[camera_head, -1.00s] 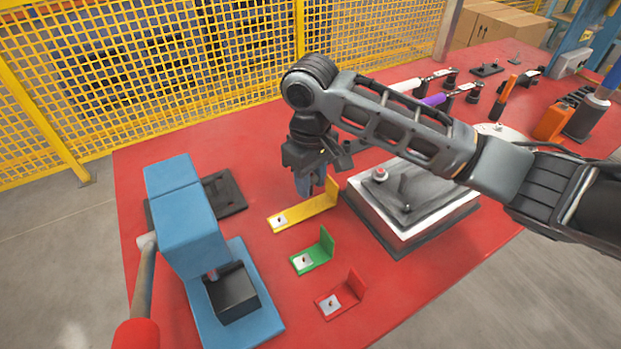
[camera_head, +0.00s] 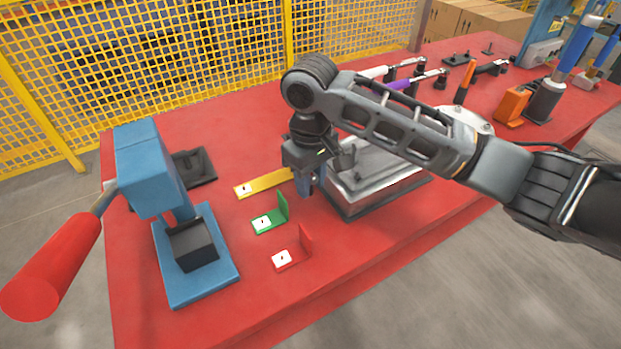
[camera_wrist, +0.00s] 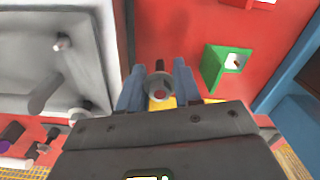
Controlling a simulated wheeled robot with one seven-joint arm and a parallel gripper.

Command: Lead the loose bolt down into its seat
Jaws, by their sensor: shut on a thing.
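My gripper (camera_head: 309,186) hangs fingers down between the yellow bracket and the grey compressor plate. In the wrist view its two blue fingers (camera_wrist: 158,84) are shut on a grey bolt (camera_wrist: 159,86) with a round head and a dark shank. The compressor plate (camera_head: 385,177) lies right of the gripper in the head view, partly hidden by my arm. In the wrist view the plate (camera_wrist: 30,75) is at the left, with an upright bolt (camera_wrist: 61,42) and a leaning grey cylinder (camera_wrist: 45,95) on it. I cannot make out the empty seat.
Yellow (camera_head: 262,184), green (camera_head: 270,219) and red (camera_head: 290,256) brackets stand left of and in front of the gripper. A blue press (camera_head: 150,170) with a red-handled lever stands at the left. Tools and an orange block (camera_head: 511,106) are at the back right. The red tabletop's front is clear.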

